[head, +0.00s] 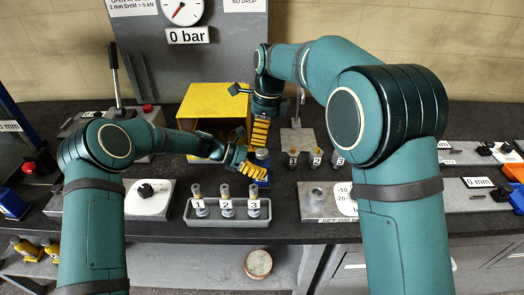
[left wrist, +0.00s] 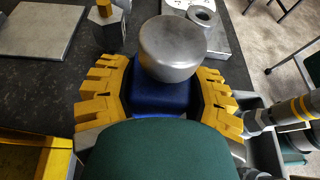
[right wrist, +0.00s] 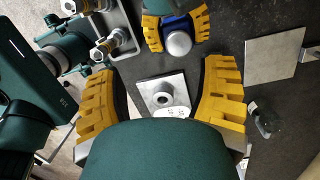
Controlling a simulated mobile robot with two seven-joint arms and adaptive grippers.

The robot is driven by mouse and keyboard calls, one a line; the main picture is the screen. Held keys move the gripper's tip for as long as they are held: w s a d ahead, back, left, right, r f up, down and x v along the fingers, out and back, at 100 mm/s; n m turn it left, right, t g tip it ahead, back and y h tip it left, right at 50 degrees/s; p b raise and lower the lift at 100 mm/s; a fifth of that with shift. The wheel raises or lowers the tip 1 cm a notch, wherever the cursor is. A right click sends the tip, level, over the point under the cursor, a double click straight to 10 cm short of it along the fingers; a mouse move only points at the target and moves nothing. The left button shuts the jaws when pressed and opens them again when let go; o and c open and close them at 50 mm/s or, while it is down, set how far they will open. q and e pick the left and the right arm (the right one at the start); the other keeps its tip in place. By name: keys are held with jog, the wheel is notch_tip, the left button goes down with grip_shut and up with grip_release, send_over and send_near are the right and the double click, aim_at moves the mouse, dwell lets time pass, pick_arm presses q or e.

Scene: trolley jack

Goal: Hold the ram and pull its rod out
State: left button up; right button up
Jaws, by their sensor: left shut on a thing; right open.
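The ram is a blue block with a rounded grey metal end. In the left wrist view its grey end (left wrist: 185,48) and blue body (left wrist: 160,98) show between the yellow fingers of my left gripper (left wrist: 165,78), which is shut on the body. In the right wrist view the grey end (right wrist: 179,43) shows near the top, also between those fingers. In the head view the grey end (head: 262,154) is partly hidden by my grippers. My right gripper (head: 259,132) is above it, pointing down; it is open and empty in the right wrist view (right wrist: 168,85). I cannot see how far the rod is out.
A grey tray (head: 228,222) with several numbered fittings stands in front. A metal plate with a raised ring (head: 317,216) lies right of it. A yellow housing (head: 195,98) stands behind my left gripper. The gauge (head: 183,12) above a "0 bar" sign is at the back.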

aim_at(262, 151)
jog(key=f+m, duration=0.1)
jog(key=f, duration=0.2)
jog(key=w+f+m+h, duration=0.1)
jog(key=f+m, duration=0.1)
jog(key=f, duration=0.1)
jog(key=w+f+m, duration=0.1)
jog(key=f, duration=0.1)
jog(key=shift+d+f+m+h, duration=0.1)
jog(key=shift+f+m+h, duration=0.2)
jog(key=shift+f, duration=0.1)
dwell(0.4)
